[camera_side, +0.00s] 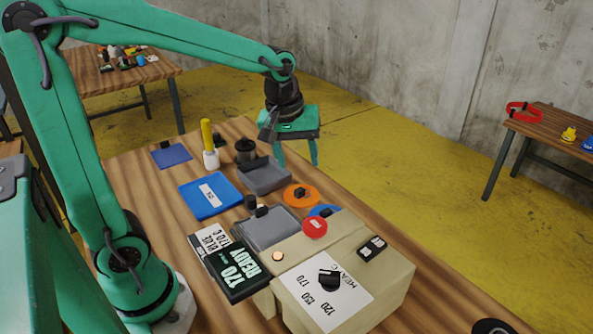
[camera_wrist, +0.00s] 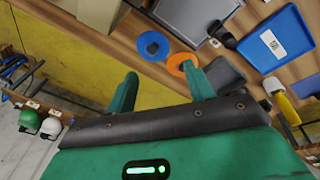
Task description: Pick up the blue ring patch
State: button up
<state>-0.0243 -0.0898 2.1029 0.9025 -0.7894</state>
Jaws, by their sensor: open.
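The blue ring patch (camera_wrist: 153,46) is a round blue disc with a dark centre, lying on the wooden table beside an orange ring (camera_wrist: 182,64). In the side view the blue ring patch (camera_side: 324,211) is partly hidden behind the beige heating machine and its red button, next to the orange ring (camera_side: 300,195). My gripper (camera_side: 296,150) is open and empty, its green fingers pointing down in the air towards the table's far side. In the wrist view my gripper (camera_wrist: 161,82) has its fingers spread apart, with the blue ring patch beyond them, apart from both.
Grey trays (camera_side: 264,177), a blue square piece (camera_side: 209,196), a dark blue sheet (camera_side: 171,155) and a yellow-handled brush (camera_side: 207,135) stand left of the rings.

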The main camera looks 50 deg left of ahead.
aim_at(326, 210)
jog(key=w+f+n, duration=0.2)
jog(key=w+f, duration=0.1)
jog(key=f, duration=0.1)
jog(key=w+f+n+g, duration=0.1)
jog(key=w+f+n, duration=0.2)
jog(key=w+a+f+n+g, duration=0.1)
jog(key=w+f+n, duration=0.1)
jog(key=w+f, duration=0.1)
jog(key=shift+w+a+f, duration=0.1)
jog(key=shift+w+f, duration=0.3)
jog(key=shift+f, duration=0.4)
jog(key=shift+w+f+n+g, duration=0.25)
jog(key=shift+f+n+g, duration=0.05)
jog(key=shift+f+n, duration=0.2)
jog(key=shift+f, duration=3.85)
jog(key=c, duration=1.1)
jog(key=shift+r, duration=0.1)
notch_tip(326, 210, up, 10)
jog(key=shift+s, duration=0.1)
